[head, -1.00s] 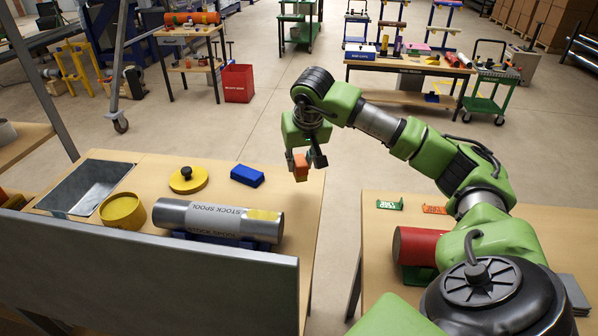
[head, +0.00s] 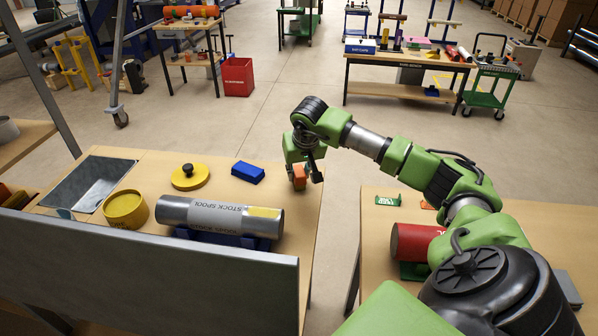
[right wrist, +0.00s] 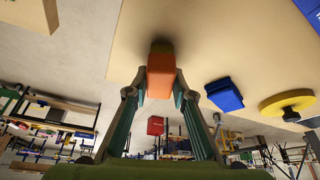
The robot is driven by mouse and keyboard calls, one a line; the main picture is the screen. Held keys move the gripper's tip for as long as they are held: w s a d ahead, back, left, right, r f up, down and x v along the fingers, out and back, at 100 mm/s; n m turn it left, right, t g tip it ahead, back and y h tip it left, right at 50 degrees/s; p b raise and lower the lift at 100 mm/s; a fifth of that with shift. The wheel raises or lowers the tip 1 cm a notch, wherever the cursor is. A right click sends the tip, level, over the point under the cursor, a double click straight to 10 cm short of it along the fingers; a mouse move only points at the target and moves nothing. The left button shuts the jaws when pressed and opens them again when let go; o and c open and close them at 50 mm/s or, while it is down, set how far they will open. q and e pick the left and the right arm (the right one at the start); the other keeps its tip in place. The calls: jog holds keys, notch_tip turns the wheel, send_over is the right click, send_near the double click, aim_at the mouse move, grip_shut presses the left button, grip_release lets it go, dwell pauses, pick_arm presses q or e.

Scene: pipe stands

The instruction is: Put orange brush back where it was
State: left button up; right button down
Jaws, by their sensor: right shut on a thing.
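My right gripper (head: 301,175) is shut on the orange brush (head: 299,179) and holds it at the right edge of the left workbench (head: 285,157). In the right wrist view, the brush (right wrist: 161,75) sits between the two fingers, its darker end pointing at the bench top. I cannot tell whether that end touches the bench. A blue block (head: 248,173) lies on the bench left of the brush and also shows in the right wrist view (right wrist: 225,94). My left gripper is not in view.
On the left bench are a yellow knobbed lid (head: 190,178), a yellow cup (head: 125,209), a metal tray (head: 95,184) and a stock spool (head: 220,215) on a blue cradle. A red cylinder (head: 415,242) and a green bracket (head: 388,200) are on the right bench. A gap separates the benches.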

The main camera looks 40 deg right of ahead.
jog(key=c, duration=1.7)
grip_release()
jog(key=shift+r, duration=0.25)
jog(key=shift+b+v, duration=0.85)
jog(key=shift+v, duration=5.05)
